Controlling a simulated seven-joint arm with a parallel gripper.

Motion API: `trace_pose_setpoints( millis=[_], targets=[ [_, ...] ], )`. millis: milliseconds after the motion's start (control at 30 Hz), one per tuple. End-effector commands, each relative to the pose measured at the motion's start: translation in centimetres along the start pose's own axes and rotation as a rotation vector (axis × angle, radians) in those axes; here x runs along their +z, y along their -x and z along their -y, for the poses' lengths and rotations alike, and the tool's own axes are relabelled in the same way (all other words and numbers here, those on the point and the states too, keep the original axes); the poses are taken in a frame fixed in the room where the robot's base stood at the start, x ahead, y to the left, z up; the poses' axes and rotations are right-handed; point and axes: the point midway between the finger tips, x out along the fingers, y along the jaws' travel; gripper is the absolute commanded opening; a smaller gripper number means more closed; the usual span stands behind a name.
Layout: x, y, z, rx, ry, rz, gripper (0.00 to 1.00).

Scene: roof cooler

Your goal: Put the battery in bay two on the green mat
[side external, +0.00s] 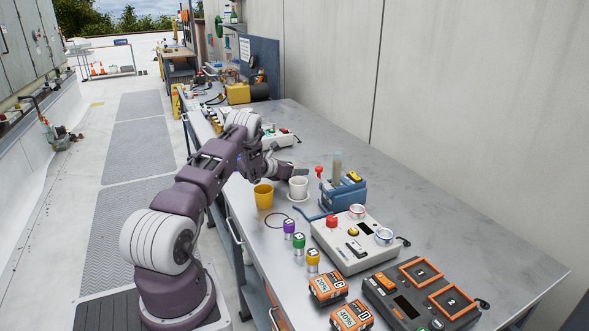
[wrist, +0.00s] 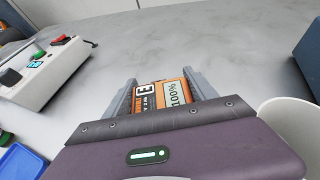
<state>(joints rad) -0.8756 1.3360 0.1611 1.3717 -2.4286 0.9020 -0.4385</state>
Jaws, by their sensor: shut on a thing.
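My gripper (wrist: 160,92) is shut on an orange and black battery (wrist: 158,97) marked E and 100%, which sits between the two grey fingers above the grey bench. In the side external view my gripper (side external: 297,173) is above the bench behind the white cup, and the battery cannot be made out there. The dark charger (side external: 405,312) stands at the front right; its orange-framed bay 1 (side external: 421,272) and bay two (side external: 452,301) look empty. Two more orange batteries, C 20% (side external: 327,288) and D 40% (side external: 351,317), lie left of it. I cannot make out a green mat.
A white cup (side external: 299,187), yellow cup (side external: 264,196) and blue caddy (side external: 344,195) stand close to my gripper. The bench's right side along the wall is clear.

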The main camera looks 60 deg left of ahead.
Motion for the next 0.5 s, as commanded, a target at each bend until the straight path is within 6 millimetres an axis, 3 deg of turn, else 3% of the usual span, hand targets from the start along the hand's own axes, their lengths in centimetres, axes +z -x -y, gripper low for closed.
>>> trace_pose_setpoints(
  millis=[267, 300, 400, 500],
  targets=[
    [0.05, -0.07, -0.06, 0.000, -0.001, 0.004, 0.05],
    [-0.08, -0.08, -0.06, 0.001, -0.001, 0.002, 0.69],
    [-0.05, -0.07, -0.05, 0.000, -0.001, 0.002, 0.87],
    [-0.05, -0.07, -0.05, 0.000, -0.001, 0.002, 0.87]
  ],
)
